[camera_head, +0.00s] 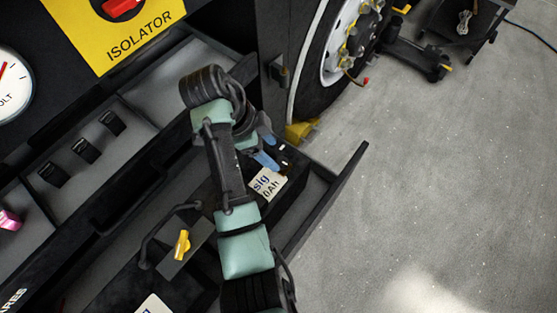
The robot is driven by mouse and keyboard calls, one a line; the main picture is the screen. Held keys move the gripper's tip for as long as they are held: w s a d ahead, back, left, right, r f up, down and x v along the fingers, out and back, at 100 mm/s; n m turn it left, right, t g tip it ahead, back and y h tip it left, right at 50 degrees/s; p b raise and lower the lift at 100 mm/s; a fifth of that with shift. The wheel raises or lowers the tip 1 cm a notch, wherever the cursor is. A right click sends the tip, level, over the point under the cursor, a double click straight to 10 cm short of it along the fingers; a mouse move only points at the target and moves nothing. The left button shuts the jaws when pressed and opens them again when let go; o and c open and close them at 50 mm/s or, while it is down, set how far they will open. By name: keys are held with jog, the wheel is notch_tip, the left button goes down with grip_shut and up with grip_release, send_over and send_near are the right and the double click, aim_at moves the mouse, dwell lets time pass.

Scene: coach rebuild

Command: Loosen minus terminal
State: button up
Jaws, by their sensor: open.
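A black battery with a white label (267,184) sits in the open tray below the dark panel. A small blue piece (265,160) shows at the battery's upper end, right by my gripper; I cannot tell whether it is the minus terminal's clamp. No minus sign is readable. My gripper (259,147) is open and points down over that end of the battery, partly hidden by my own wrist. I cannot tell whether it touches the blue piece. My forearm hides part of the battery and tray.
A yellow handle (182,245) with a black cable lies left of my arm. The tray's raised flap (325,205) stands at the right. A yellow isolator panel (115,30) and a wheel (335,50) are above. Grey floor on the right is clear.

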aim_at(282, 162)
jog(key=x, duration=0.5)
grip_shut()
dwell(0.3)
